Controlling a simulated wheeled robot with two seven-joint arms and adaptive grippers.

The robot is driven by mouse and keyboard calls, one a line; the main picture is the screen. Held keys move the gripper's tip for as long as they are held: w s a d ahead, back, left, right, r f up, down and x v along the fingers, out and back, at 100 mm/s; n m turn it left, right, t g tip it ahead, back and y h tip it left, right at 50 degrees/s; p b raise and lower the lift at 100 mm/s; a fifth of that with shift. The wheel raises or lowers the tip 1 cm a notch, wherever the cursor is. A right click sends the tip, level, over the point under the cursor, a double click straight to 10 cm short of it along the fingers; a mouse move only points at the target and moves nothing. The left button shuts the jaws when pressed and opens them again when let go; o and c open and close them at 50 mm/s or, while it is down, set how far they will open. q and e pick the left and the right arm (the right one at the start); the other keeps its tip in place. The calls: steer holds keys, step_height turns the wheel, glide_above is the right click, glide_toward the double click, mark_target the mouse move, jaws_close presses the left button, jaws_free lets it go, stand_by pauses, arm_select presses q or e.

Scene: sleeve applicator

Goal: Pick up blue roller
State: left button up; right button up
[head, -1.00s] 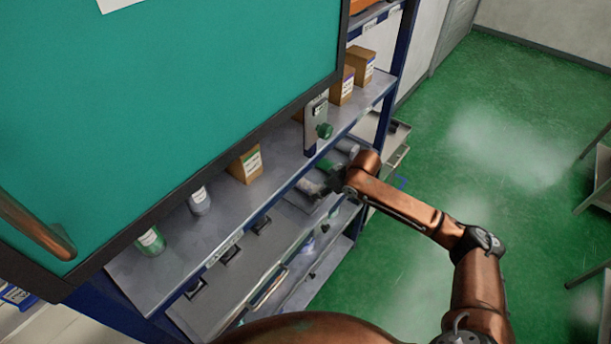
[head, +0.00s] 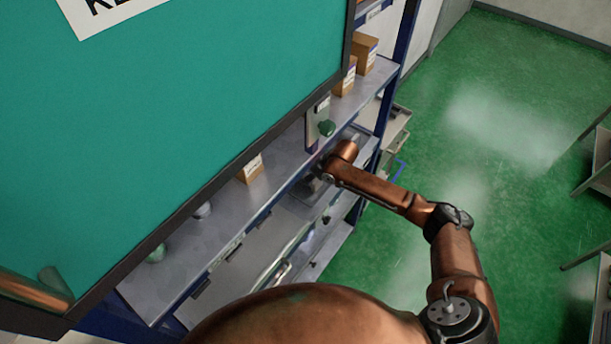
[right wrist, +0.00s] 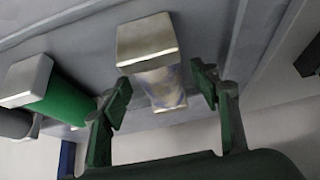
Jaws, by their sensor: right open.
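In the right wrist view, a roller (right wrist: 165,85) with a square metal end block and a pale, bluish, shiny body sits between the fingers of my right gripper (right wrist: 164,98). The fingers are open on either side of it, with gaps showing. A green roller (right wrist: 66,95) with a similar end block is just left of it, and a grey one (right wrist: 14,122) is at the left edge. In the head view my right gripper (head: 313,186) is a dark shape at the shelf, mostly hidden by its arm. My left gripper is out of view.
A large teal panel (head: 190,90) covers the upper left. Below it, a metal shelf (head: 210,240) in a blue frame holds boxes (head: 252,168) and bottles. A bracket with a green knob (head: 326,128) is above my right gripper.

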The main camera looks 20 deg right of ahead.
steer(key=c, duration=1.5)
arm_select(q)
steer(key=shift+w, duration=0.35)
arm_select(e)
jaws_close()
steer(key=shift+r, duration=0.1)
